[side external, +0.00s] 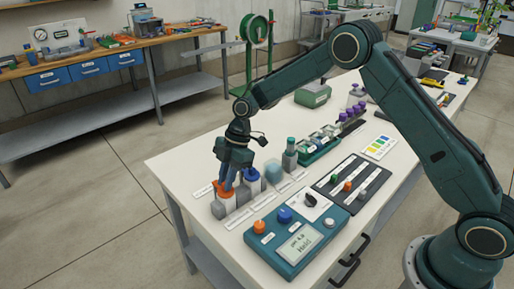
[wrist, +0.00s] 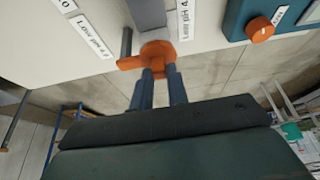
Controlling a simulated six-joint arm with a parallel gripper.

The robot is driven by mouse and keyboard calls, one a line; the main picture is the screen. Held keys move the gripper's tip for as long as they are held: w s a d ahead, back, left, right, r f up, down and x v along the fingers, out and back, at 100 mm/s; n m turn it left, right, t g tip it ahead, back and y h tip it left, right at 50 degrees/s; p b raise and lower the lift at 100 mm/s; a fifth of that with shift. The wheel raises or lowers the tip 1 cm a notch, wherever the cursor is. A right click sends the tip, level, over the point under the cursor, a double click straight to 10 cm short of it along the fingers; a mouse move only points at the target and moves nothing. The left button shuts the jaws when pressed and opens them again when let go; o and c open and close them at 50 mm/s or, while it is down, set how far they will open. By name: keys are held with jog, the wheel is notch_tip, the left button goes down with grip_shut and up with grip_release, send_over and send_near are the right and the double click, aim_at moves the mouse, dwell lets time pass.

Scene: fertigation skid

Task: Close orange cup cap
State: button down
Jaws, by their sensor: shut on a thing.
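The orange cup cap (side external: 224,193) is at the near-left end of the white table, by a grey cup (side external: 219,209). In the wrist view the orange cap (wrist: 157,50) has a tab sticking out to the left, and a grey block shows just beyond it. My gripper (side external: 228,180) points down from above, with its fingers shut on the orange cap. Both dark fingers (wrist: 160,80) meet the cap in the wrist view. The fingers partly hide the cap, and I cannot tell whether it is fully seated on the cup.
A blue-capped cup (side external: 250,175) stands close beside my gripper. A green-capped bottle (side external: 290,155) is farther along. A teal meter box (side external: 297,236) with knobs sits at the front, and a dark panel (side external: 352,182) lies behind it. The table's left edge is close.

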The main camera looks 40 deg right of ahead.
jog(key=c, duration=1.4)
grip_release()
jog(key=shift+o, duration=0.2)
jog(key=v, duration=1.3)
jog(key=shift+r, duration=0.35)
jog(key=shift+d, duration=0.1)
